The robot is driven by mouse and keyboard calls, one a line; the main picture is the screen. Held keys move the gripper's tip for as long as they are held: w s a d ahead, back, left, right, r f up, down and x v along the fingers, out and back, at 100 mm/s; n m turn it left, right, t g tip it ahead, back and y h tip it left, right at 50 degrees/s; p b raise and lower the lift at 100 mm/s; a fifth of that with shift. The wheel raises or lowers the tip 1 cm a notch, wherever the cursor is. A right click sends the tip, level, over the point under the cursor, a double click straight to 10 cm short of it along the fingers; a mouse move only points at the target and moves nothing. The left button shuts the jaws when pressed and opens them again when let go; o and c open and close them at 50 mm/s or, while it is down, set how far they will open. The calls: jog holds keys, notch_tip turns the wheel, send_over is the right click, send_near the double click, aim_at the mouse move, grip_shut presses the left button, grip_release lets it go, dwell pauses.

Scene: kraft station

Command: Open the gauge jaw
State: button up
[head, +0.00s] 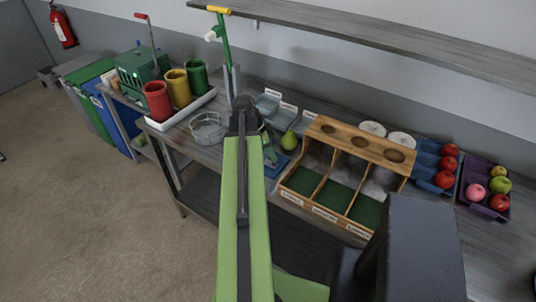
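My green arm reaches from the bottom up to the workbench. My gripper (243,106) is at its far end, dark and seen from behind; its fingertips are hidden, so I cannot tell whether it is open or shut. I cannot make out a gauge jaw for certain. A blue plate (276,168) with a dark part above it shows just right of my arm, partly covered by it. A green pear (289,141) is beside it. A green post (223,42) with a yellow top stands behind my gripper.
A wooden three-bay box (331,133) with green floors stands on the right. Blue (428,161) and purple (472,169) fruit trays are farther right. A shelf (400,46) overhangs the bench.

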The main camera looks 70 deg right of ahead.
jog(key=shift+o, duration=0.2)
jog(key=shift+a, duration=0.1)
jog(key=p+v, duration=1.6)
jog(key=v, duration=0.1)
jog(key=shift+r, duration=0.25)
